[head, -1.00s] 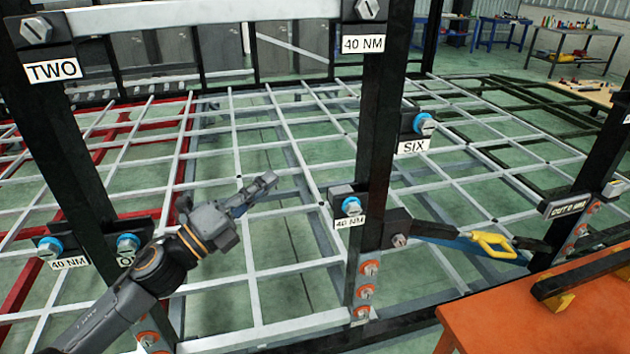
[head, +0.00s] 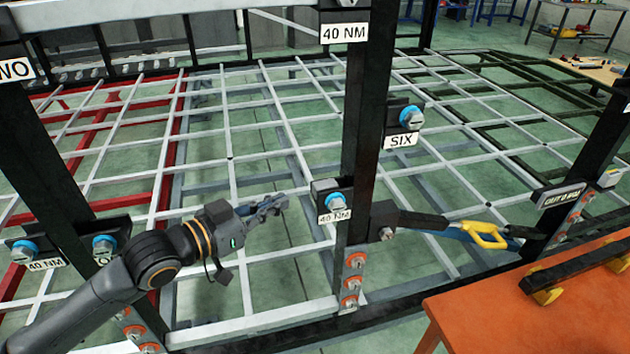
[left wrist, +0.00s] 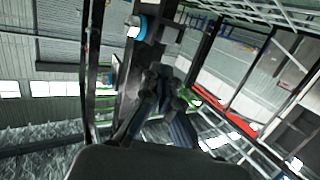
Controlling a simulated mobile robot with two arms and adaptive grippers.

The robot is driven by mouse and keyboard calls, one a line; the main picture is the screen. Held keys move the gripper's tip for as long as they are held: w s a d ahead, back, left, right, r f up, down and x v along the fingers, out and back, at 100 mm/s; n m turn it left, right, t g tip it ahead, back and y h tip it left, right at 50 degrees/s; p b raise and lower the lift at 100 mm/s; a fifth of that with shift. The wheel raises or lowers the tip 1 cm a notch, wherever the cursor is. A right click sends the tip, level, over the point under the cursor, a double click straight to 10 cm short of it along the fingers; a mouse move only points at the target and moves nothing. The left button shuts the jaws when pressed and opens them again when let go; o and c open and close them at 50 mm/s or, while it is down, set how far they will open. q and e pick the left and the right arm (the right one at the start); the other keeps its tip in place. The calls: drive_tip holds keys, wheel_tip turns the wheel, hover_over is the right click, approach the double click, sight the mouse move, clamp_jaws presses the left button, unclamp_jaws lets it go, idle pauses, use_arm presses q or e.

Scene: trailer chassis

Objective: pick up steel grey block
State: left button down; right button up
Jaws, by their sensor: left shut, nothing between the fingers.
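I cannot pick out a separate steel grey block for certain in either view. My left gripper (head: 272,205) reaches in from the left in the head view, shut and empty. Its fingertips point right, toward a dark block with a blue-ringed bolt (head: 335,201) on the middle black post, with a visible gap in the picture. In the left wrist view the fingers (left wrist: 163,82) are close together, with a blue-ringed bolt (left wrist: 136,27) above them. My right gripper is not in view.
The black post (head: 362,130) stands right of my gripper. A tool with a yellow handle (head: 484,235) sits against the frame. An orange table (head: 500,315) with a black bar (head: 580,270) is at lower right. A grey lattice (head: 250,130) lies behind.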

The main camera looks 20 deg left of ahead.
sight(318, 189)
use_arm(q)
drive_tip(key=p+x, duration=0.1)
drive_tip(key=x, duration=0.2)
drive_tip(key=r+p+x, duration=0.1)
drive_tip(key=x, duration=0.3)
drive_tip(key=r+p+x, duration=0.1)
drive_tip(key=x, duration=0.3)
drive_tip(key=shift+w+d+p, duration=0.1)
drive_tip(key=shift+d+p, duration=0.05)
drive_tip(key=shift+p, duration=0.2)
drive_tip(key=shift+f+p, duration=0.35)
drive_tip(key=shift+f, duration=0.55)
drive_tip(key=shift+s+f, duration=0.15)
drive_tip(key=shift+s, duration=0.1)
